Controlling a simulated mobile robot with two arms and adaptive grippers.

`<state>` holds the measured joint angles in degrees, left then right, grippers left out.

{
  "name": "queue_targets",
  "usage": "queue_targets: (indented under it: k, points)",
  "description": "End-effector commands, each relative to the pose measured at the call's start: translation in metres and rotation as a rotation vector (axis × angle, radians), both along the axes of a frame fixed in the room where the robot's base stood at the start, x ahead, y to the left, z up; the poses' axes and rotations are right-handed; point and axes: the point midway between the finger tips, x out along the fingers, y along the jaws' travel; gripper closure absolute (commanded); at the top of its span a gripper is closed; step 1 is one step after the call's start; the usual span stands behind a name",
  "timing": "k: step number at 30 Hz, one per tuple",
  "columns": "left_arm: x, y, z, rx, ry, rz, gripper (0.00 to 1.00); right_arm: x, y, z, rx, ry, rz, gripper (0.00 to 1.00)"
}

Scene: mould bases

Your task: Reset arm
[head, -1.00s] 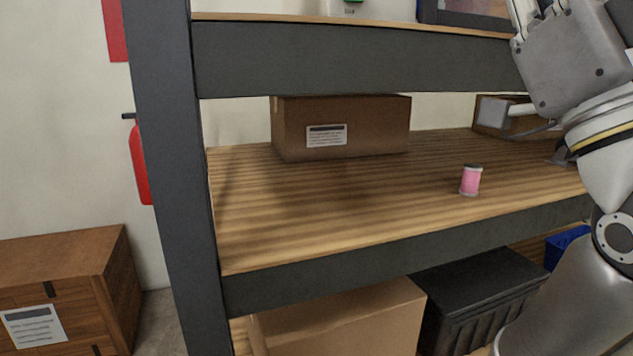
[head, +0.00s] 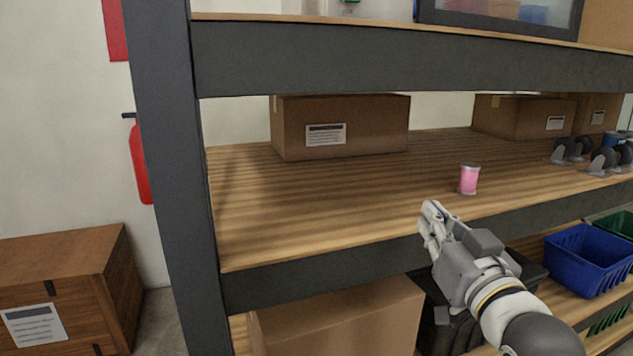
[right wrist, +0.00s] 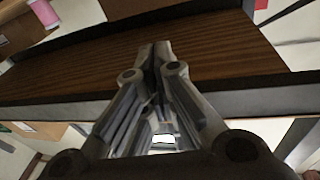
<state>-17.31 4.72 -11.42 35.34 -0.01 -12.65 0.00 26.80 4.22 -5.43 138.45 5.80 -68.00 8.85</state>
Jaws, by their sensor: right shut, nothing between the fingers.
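My right gripper (head: 432,228) is in front of the front edge of the middle shelf (head: 300,205) in the head view. Its fingers are shut and hold nothing. In the right wrist view the closed fingertips (right wrist: 161,52) meet in front of the wooden shelf surface. A pink spool (head: 468,179) stands upright on that shelf, up and to the right of the gripper and apart from it. The spool also shows at the top left of the right wrist view (right wrist: 43,13). My left gripper is not in view.
A cardboard box (head: 345,130) stands at the back of the middle shelf, with another box (head: 515,116) to its right. Dark wheeled items (head: 605,160) sit at the far right. Below are a cardboard box (head: 340,320) and a blue bin (head: 585,262). A dark post (head: 172,180) bounds the left.

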Motion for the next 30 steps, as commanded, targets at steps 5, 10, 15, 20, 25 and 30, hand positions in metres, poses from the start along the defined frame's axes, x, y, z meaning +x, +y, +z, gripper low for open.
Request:
queue_targets:
  k: [5, 10, 15, 20, 25, 30]
  points:
    - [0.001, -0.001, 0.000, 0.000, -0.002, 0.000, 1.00, -0.011, -0.005, -0.121, -0.062, 0.285, -0.021, 1.00]
    - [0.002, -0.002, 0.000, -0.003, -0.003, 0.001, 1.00, -0.047, -0.011, -0.226, -0.123, 0.545, -0.030, 1.00]
    - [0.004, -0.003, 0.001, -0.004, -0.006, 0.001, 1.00, -0.107, -0.016, -0.319, -0.185, 0.808, -0.023, 1.00]
    - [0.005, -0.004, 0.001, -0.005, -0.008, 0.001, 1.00, -0.172, -0.022, -0.383, -0.238, 1.028, -0.010, 1.00]
    - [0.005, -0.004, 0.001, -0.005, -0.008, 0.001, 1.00, -0.234, -0.026, -0.425, -0.283, 1.207, 0.009, 1.00]
    - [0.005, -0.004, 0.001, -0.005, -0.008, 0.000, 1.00, -0.292, -0.031, -0.453, -0.320, 1.361, 0.029, 1.00]
